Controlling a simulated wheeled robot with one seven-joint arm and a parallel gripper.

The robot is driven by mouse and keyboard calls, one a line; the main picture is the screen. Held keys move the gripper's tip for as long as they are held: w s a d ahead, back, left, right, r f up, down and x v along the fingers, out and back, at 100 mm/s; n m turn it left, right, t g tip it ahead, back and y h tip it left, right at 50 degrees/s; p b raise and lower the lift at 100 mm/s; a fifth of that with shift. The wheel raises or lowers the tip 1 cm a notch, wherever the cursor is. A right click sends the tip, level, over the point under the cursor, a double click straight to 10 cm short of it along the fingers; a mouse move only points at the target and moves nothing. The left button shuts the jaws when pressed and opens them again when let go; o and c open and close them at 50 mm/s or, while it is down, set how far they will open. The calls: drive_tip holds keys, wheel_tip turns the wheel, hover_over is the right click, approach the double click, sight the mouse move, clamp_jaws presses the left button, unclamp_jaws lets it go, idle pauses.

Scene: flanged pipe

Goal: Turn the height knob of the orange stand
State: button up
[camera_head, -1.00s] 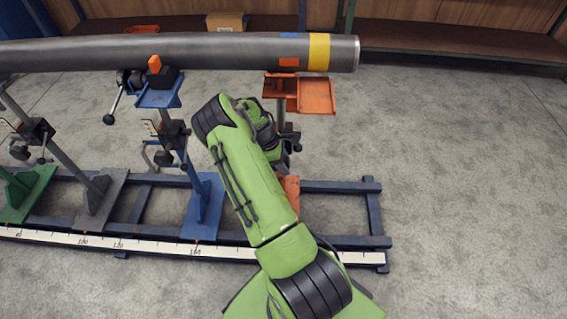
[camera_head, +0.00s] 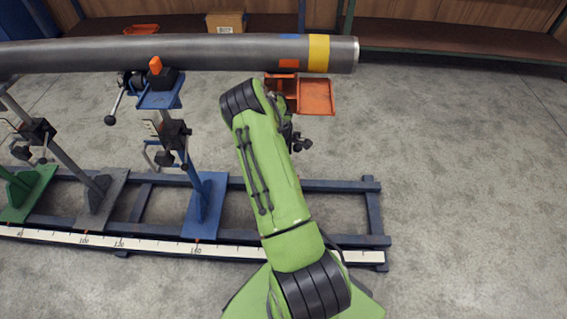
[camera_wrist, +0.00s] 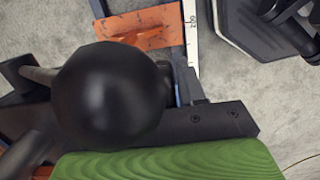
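The orange stand (camera_head: 316,97) is under the right end of the pipe in the head view. Its tray shows, and my arm covers most of its post. Black knob parts (camera_head: 299,143) show just right of my arm. In the wrist view a large round black knob (camera_wrist: 108,95) is very close to the camera, and the orange base (camera_wrist: 150,27) lies behind it. My gripper (camera_wrist: 205,128) shows as a dark bar and a green part right beside and below the knob. Its fingertips are not clear, and whether it touches the knob I cannot tell.
The grey pipe (camera_head: 180,53), with a yellow band, runs across above the stands. A blue stand (camera_head: 205,200) is left of my arm. Grey and green stands are farther left. A dark rail with a white scale (camera_head: 130,244) runs along the floor. The floor to the right is clear.

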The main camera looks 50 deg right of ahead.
drive_tip(key=shift+o, duration=1.1)
drive_tip(key=r+p, duration=0.1)
drive_tip(key=r, duration=0.3)
drive_tip(key=r+p, duration=0.1)
drive_tip(key=r, duration=0.3)
drive_tip(key=w+a+r+p, duration=0.1)
drive_tip(key=r, duration=0.3)
drive_tip(key=shift+p, duration=0.35)
